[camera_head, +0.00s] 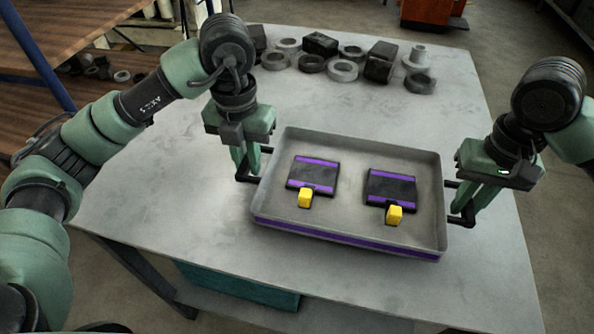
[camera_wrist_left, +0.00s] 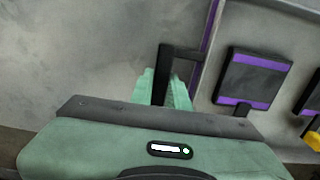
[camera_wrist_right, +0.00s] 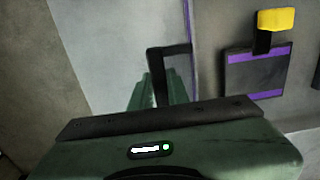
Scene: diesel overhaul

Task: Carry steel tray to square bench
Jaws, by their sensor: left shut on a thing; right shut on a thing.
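The steel tray (camera_head: 345,240) is a shallow grey rectangle with a purple stripe along its side and a black handle at each end. Two black pads with purple stripes (camera_head: 313,175) (camera_head: 390,190) and yellow-ended tabs lie inside it. My left gripper (camera_head: 247,178) is shut on the tray's left handle, which also shows in the left wrist view (camera_wrist_left: 184,52). My right gripper (camera_head: 463,215) is shut on the right handle, also seen in the right wrist view (camera_wrist_right: 168,52). The tray is over the grey-topped table; I cannot tell whether it touches.
The grey table (camera_head: 160,205) has several dark and grey rings and blocks (camera_head: 343,69) along its back edge. A wooden shelf (camera_head: 60,30) stands at the left. A teal box (camera_head: 235,285) sits below the table. The table's left front is clear.

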